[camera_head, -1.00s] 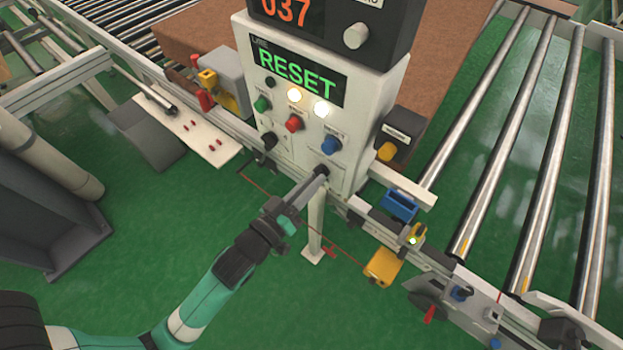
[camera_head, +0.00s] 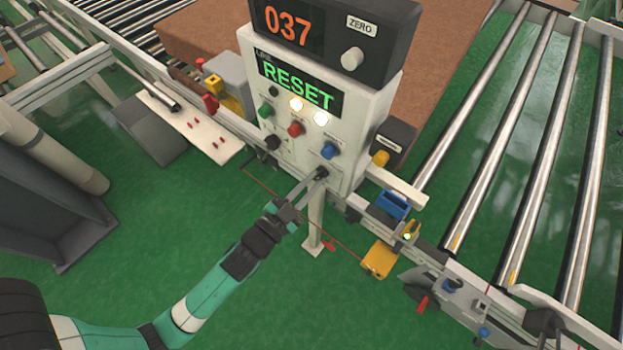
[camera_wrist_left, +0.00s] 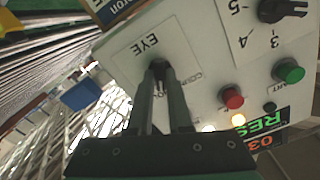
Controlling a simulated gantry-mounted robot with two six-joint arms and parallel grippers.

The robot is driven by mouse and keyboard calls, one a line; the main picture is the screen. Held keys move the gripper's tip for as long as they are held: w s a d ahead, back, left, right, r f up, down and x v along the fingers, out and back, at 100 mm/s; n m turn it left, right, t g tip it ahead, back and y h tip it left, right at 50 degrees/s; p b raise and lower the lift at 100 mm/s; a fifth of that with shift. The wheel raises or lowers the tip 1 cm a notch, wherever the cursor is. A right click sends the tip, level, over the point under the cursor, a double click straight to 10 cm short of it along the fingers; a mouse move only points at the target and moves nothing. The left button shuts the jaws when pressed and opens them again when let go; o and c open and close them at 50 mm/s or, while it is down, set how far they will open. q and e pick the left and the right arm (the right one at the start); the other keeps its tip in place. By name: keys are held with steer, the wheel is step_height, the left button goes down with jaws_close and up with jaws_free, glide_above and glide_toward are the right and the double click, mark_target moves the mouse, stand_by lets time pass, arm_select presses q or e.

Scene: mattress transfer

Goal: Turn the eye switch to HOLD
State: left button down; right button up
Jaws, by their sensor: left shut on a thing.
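The eye switch is a small black knob (camera_wrist_left: 160,68) low on the white control box (camera_head: 345,130). In the left wrist view the EYE label (camera_wrist_left: 145,47) is beside it. A COUNT label (camera_wrist_left: 186,82) lies on its other side, and another label there is partly hidden by a finger. My left gripper (camera_head: 316,178) reaches up to the knob, its two long fingers closed around it; they also show in the left wrist view (camera_wrist_left: 164,80). The fingers hide much of the knob, so its exact setting cannot be read. My right gripper is not in view.
The green display (camera_head: 296,84) reads RESET, above lit buttons and green, red and blue buttons. A black selector knob (camera_head: 271,142) sits at the box's lower left. A yellow pedal-like block (camera_head: 379,259) and the conveyor rail are right of the box's post.

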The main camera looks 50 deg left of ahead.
arm_select(q)
steer(key=shift+m, duration=0.8)
steer(key=shift+p, duration=0.3)
steer(key=c, duration=0.8)
jaws_free()
steer(key=shift+c, duration=0.2)
steer(key=s+d+b, duration=0.2)
steer(key=s+b, duration=0.3)
steer(key=s, duration=0.6)
steer(key=shift+s, duration=0.2)
